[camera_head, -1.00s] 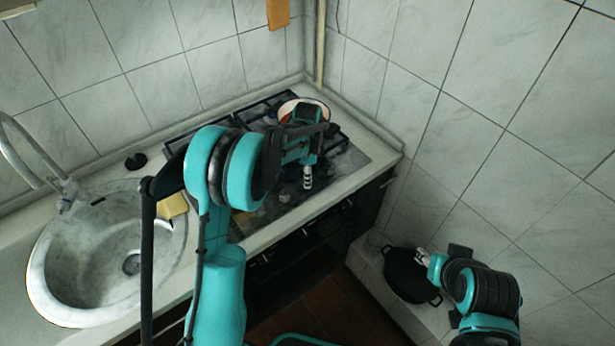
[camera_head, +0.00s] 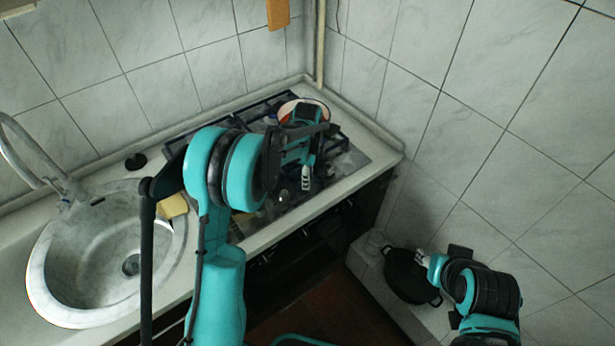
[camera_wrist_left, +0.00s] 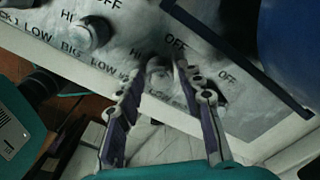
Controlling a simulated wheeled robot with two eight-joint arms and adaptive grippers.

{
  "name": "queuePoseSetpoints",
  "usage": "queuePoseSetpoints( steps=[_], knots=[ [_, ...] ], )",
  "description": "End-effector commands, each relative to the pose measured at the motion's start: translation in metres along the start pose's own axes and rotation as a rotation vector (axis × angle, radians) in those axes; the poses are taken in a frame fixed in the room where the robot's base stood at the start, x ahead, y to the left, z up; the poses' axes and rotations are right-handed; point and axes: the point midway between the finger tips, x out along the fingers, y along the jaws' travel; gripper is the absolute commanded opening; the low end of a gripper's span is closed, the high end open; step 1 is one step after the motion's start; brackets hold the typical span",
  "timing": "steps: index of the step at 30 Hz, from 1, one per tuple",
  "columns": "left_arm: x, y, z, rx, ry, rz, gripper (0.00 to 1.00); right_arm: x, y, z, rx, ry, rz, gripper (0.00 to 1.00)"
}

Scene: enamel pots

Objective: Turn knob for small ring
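In the left wrist view the hob panel carries several knobs with OFF, HI and LOW marks. One knob (camera_wrist_left: 160,74) sits between the fingertips of my left gripper (camera_wrist_left: 157,72). The fingers are apart on either side of it; I cannot tell whether they touch it. Another knob (camera_wrist_left: 92,34), near the word BIG, stands to the upper left. The ring label of the knob between the fingers is not readable. In the head view my left gripper (camera_head: 306,178) points down over the front of the hob (camera_head: 340,163). My right gripper (camera_head: 430,262) is beside a black pot, its opening unclear.
A pot (camera_head: 290,107) stands at the back of the hob, partly behind my left gripper. The black pot (camera_head: 400,276) rests on a low ledge at right. A sink (camera_head: 70,270) with a tap lies at left, a yellow sponge (camera_head: 173,206) by its rim. Tiled walls close the corner.

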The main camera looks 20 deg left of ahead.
Motion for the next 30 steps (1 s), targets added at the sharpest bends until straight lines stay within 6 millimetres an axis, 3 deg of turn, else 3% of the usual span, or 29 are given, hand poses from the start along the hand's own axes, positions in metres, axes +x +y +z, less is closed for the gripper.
queuePoseSetpoints(
  steps=[9, 13, 24, 30],
  knots=[
    [-0.001, 0.000, 0.000, -0.001, 0.000, 0.000, 0.50, 0.000, 0.000, 0.000, 0.000, 0.000, 0.000, 0.40],
    [-0.010, 0.000, 0.000, -0.001, 0.000, 0.000, 0.50, 0.000, 0.000, 0.000, 0.000, 0.000, 0.000, 0.40],
    [-0.086, 0.000, 0.000, -0.001, 0.000, 0.000, 0.50, 0.000, 0.000, 0.000, 0.000, 0.000, 0.000, 0.40],
    [-0.113, 0.000, 0.000, -0.001, 0.000, 0.000, 0.50, 0.000, 0.000, 0.000, 0.000, 0.000, 0.000, 0.40]
  ],
)
